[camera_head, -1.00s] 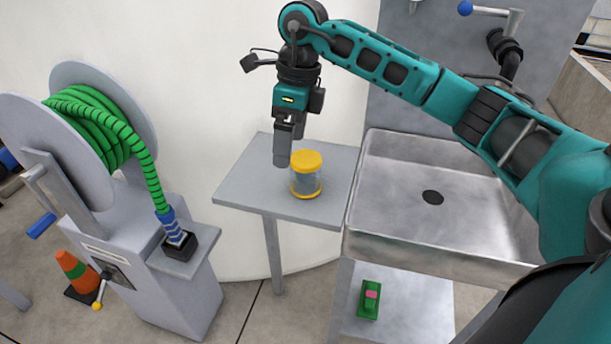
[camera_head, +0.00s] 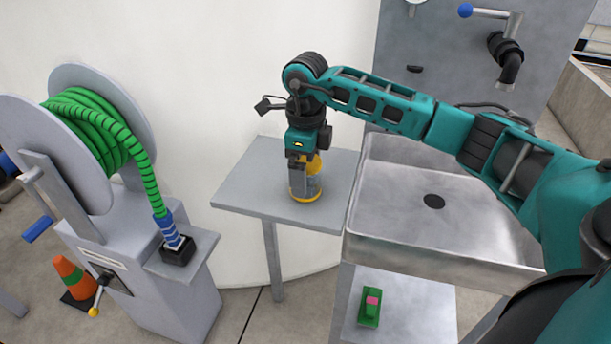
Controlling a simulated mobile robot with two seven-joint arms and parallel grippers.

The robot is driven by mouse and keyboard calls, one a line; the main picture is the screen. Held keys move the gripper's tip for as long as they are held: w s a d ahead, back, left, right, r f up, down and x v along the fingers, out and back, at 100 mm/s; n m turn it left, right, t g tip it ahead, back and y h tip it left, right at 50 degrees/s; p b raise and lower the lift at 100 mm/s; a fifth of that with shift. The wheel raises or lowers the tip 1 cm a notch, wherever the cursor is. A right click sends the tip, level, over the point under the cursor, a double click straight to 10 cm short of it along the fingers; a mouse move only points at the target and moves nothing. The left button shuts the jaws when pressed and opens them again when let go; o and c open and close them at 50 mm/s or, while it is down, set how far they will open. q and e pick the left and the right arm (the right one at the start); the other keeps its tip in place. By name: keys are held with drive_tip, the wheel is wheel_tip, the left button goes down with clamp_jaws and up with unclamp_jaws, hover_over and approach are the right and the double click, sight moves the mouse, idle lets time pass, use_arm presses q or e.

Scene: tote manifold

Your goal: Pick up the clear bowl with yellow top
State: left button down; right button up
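The clear bowl with the yellow top (camera_head: 315,187) stands upright on the grey side table beside the sink. Its lid and left part are partly hidden behind my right gripper (camera_head: 298,190), whose arm comes in from the right. The gripper points down, with its fingers at the bowl's near left side. I cannot tell whether the fingers are apart or closed on the bowl. My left gripper is not in view.
The side table (camera_head: 245,185) has bare room left of the bowl. A metal sink (camera_head: 400,215) adjoins it at right. A hose reel (camera_head: 95,140) with green hose stands at left, near an orange cone (camera_head: 72,272). A green-and-pink object (camera_head: 370,306) lies on the lower shelf.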

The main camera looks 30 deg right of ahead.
wheel_tip(320, 180, down, 3)
drive_tip(key=shift+r, duration=0.2)
drive_tip(key=shift+c, duration=0.3)
drive_tip(key=shift+r, duration=0.1)
drive_tip(key=c, duration=1.1)
